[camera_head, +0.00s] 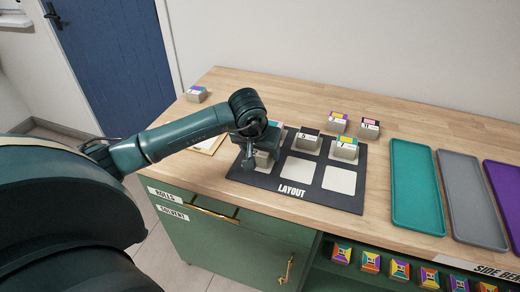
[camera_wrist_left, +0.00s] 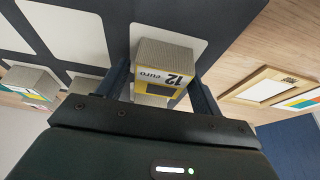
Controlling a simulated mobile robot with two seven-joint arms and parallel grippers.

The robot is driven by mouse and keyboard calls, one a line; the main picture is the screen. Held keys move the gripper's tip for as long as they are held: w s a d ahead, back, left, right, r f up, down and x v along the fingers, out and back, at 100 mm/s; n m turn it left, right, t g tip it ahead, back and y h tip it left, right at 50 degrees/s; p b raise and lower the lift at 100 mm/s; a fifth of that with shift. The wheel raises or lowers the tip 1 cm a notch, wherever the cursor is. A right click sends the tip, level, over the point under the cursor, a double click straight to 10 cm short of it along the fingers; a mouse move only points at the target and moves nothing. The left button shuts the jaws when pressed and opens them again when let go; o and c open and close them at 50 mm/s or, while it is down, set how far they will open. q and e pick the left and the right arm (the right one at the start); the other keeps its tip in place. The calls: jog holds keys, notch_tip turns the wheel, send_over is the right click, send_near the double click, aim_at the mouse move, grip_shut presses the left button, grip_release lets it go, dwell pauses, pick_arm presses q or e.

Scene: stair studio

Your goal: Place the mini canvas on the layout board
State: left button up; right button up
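The mini canvas (camera_wrist_left: 162,55) is a small grey block with a yellow and white "12 euro" label. It sits between my left gripper's fingers (camera_wrist_left: 160,80), which look closed against its sides. In the head view my left gripper (camera_head: 262,148) is over the front-left cell of the dark layout board (camera_head: 318,196), and the block's grey side (camera_head: 264,160) shows below it. The block is at the pale cell (camera_wrist_left: 185,22); I cannot tell whether it touches it. The front middle cell (camera_head: 299,169) and front right cell (camera_head: 339,180) are bare. My right gripper is out of view.
Similar blocks stand on the board's back row, including a black-topped one (camera_head: 307,140) and a coloured one (camera_head: 345,150). Two more (camera_head: 338,122) (camera_head: 369,128) stand behind the board. A framed card (camera_head: 211,143) lies left. Teal (camera_head: 414,222), grey and purple trays lie right.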

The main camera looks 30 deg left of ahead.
pick_arm(q)
jog(key=shift+o, duration=0.4)
jog(key=shift+r, duration=0.4)
jog(key=v, duration=1.1)
jog(key=shift+s+r, duration=0.2)
jog(key=shift+s, duration=0.1)
jog(key=shift+d, duration=0.1)
